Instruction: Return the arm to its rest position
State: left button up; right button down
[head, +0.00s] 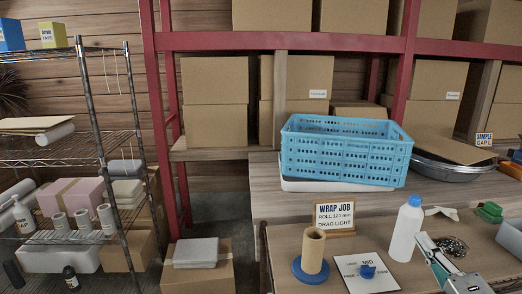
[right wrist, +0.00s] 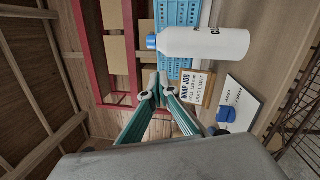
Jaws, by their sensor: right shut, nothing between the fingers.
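My right gripper (head: 424,241) reaches in at the lower right of the head view, above the wooden table (head: 285,232). Its teal fingers are shut with nothing between them. In the right wrist view the two fingertips (right wrist: 156,88) come together near the middle, empty. A white bottle with a blue cap (head: 405,232) stands just left of the gripper in the head view. In the right wrist view the bottle (right wrist: 205,43) lies across the top, apart from the fingers. My left gripper is in neither view.
A blue crate (head: 345,156) stands at the back of the table. A cardboard tube (head: 313,250) on a blue disc, a "WRAP JOB" sign (head: 334,217) and a white card (head: 366,272) with a blue knob stand left of the bottle. A dark coil (head: 452,246) lies beside the gripper.

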jog(key=s+d+f+m+g+h, duration=0.2)
jog(key=s+f+m+g+h, duration=0.15)
jog(key=f, duration=0.35)
jog(key=s+d+f+m+g+h, duration=0.1)
jog(key=s+f+m+g+h, duration=0.1)
jog(key=s+f+m, duration=0.4)
jog(key=s+a+f+m+g, duration=0.35)
jog(key=s+f+g, duration=0.35)
jog(key=s+f, duration=0.6)
jog(key=w+a+f+m+t+y, duration=0.3)
jog(key=a+f+y, duration=0.4)
jog(key=a+f, duration=0.7)
jog(key=shift+w+a+f+y, duration=0.15)
jog(key=shift+a+f+y, duration=0.25)
jog(key=shift+a, duration=0.45)
jog(key=shift+t, duration=0.25)
